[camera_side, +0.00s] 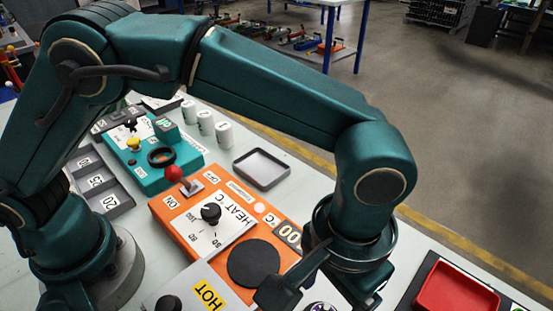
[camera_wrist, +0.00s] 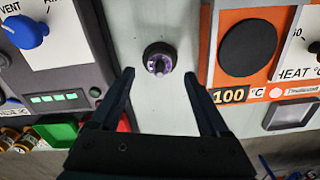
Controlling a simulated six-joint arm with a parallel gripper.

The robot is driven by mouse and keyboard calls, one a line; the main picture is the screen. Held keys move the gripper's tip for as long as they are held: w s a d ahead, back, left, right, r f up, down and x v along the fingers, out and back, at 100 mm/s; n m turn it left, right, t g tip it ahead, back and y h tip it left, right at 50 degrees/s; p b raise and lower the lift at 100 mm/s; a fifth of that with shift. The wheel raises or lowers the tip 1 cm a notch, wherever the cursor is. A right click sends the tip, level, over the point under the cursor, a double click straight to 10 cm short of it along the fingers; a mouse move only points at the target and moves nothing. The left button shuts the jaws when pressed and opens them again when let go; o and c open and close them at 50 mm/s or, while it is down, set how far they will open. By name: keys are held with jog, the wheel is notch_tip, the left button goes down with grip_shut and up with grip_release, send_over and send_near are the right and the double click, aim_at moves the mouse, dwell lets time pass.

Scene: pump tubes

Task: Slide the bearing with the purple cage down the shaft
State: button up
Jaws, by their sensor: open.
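The bearing with the purple cage (camera_wrist: 160,58) shows in the wrist view as a small dark ring with a purple inner band on the pale tabletop. In the side view only its top (camera_side: 320,307) shows at the bottom edge. Something stands in the middle of the ring, but I cannot clearly make out the shaft. My gripper (camera_wrist: 160,74) is open and empty, with one finger on each side of the bearing in the picture and the tips just short of it. In the side view my gripper (camera_side: 321,293) is low at the bottom edge, partly cut off.
An orange heater panel (camera_side: 175,222) with a black round plate (camera_side: 254,263) lies beside the bearing. A grey panel with a blue knob (camera_wrist: 27,31) is on the other side. A red tray (camera_side: 455,292) sits at the right. An empty grey tray (camera_side: 262,168) lies farther back.

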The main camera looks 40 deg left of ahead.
jog(key=shift+r, duration=2.1)
jog(key=w+a+r+n+t+h, duration=0.1)
jog(key=w+a+r+n+t, duration=0.3)
jog(key=a+r, duration=0.85)
jog(key=s+a+f, duration=0.3)
jog(key=s+a, duration=0.1)
jog(key=a, duration=0.2)
jog(key=s+a+f+m+t+y, duration=0.1)
jog(key=s+a+f, duration=0.2)
jog(key=a, duration=0.4)
jog(key=shift+s+f+m+t, duration=0.3)
jog(key=shift+s+f, duration=0.05)
jog(key=shift+s, duration=0.2)
